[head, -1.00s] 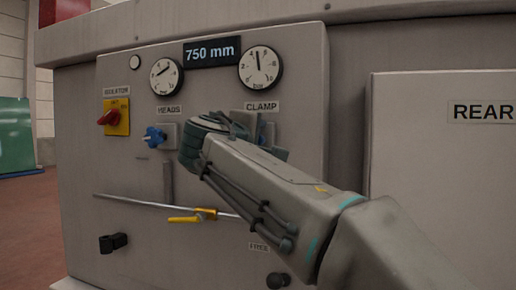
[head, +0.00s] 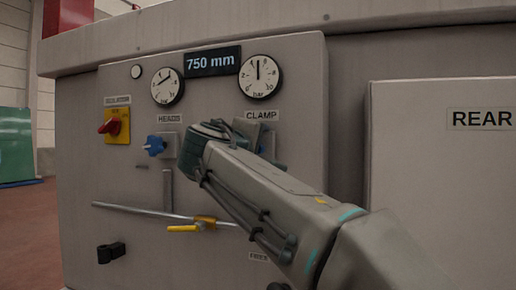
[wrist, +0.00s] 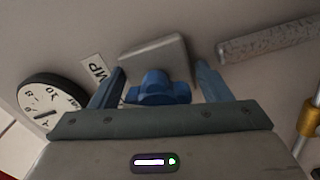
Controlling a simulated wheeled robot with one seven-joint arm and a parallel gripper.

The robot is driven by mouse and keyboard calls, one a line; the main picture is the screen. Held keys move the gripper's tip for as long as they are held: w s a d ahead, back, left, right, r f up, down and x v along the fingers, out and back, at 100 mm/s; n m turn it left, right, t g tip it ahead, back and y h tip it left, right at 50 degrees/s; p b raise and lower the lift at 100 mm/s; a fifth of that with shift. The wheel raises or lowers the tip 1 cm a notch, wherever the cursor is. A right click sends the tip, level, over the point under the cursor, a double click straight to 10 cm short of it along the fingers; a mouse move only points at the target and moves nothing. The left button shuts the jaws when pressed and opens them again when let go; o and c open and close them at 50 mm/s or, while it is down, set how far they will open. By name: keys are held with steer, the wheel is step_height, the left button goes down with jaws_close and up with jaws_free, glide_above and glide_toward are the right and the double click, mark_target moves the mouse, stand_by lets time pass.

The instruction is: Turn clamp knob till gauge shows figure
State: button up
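The clamp knob (wrist: 160,88) is blue, on a grey square mount (wrist: 157,55), in the wrist view. My gripper (wrist: 160,76) is open, with one blue-grey finger on each side of the knob and small gaps showing. In the head view my gripper hides the knob below the CLAMP label (head: 261,115). The clamp gauge (head: 260,77) is a round white dial marked bar; its needle points almost straight up, near mid-scale. It shows partly at the left in the wrist view (wrist: 45,103). The dark display (head: 212,61) reads 750 mm.
Left of my gripper are the blue HEADS knob (head: 155,145), its gauge (head: 166,86) and a red-and-yellow isolator switch (head: 115,126). A rod with a yellow lever (head: 190,226) crosses below. A box marked REAR (head: 440,180) projects at the right.

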steer(key=v, duration=1.3)
steer(key=shift+s+p, duration=0.35)
steer(key=shift+s, duration=0.05)
steer(key=shift+a, duration=0.1)
steer(key=d+f+m+g+p, duration=0.3)
steer(key=d+f+g+p, duration=0.5)
steer(key=d+f+p, duration=0.4)
steer(key=s+d+f+m+g+y+p, duration=0.3)
steer(key=s+d+f+m+p, duration=0.1)
steer(key=s+f+p, duration=0.1)
steer(key=s+d+f+m+g+y+p, duration=0.3)
steer(key=s+f+m+p, duration=0.1)
steer(key=s+f, duration=0.3)
steer(key=shift+s+d+p, duration=0.4)
steer(key=shift+s+p, duration=0.15)
steer(key=shift+s, duration=0.3)
